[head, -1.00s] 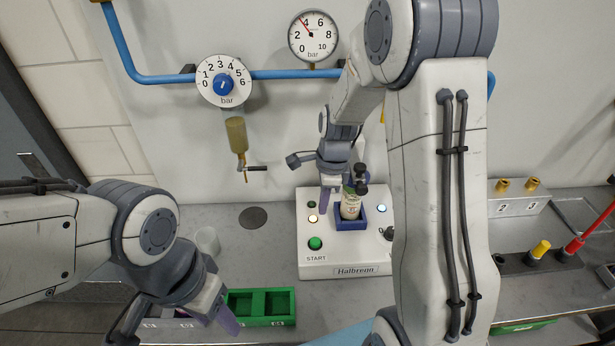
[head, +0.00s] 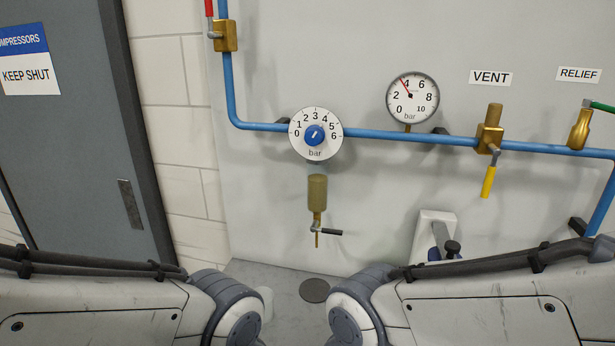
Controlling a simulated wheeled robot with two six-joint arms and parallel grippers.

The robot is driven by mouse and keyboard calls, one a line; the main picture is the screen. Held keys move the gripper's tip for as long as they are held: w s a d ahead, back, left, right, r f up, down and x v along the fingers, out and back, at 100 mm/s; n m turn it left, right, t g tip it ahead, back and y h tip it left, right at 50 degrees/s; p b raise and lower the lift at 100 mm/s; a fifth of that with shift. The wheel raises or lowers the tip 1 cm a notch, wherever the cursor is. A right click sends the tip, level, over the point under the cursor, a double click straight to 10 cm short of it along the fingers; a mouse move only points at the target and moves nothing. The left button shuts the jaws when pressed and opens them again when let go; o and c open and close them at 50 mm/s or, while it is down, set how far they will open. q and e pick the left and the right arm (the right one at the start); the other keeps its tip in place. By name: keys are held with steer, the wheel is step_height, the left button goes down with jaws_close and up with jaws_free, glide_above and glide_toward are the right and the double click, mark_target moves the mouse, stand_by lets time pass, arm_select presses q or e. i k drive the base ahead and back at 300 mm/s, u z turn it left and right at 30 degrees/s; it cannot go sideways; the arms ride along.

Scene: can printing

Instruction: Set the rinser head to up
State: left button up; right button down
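The top of a white upright post (head: 437,218) shows at lower right of centre, behind my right arm. A dark blue part and a black knob (head: 452,249) are at its front. I cannot tell which part is the rinser head, or whether it is up or down. The rest of the machine below is hidden by my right arm or out of view. Both of my arms cross the bottom of the picture, and neither gripper shows.
Blue pipe (head: 385,135) runs along the wall with a regulator dial (head: 315,134), a pressure gauge (head: 412,97), a yellow-handled vent valve (head: 488,150) and a green-handled relief valve (head: 580,130). A brass filter (head: 317,192) hangs below the dial. A grey door (head: 80,140) is at left.

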mark_target(446, 249)
steer(key=z, duration=0.8)
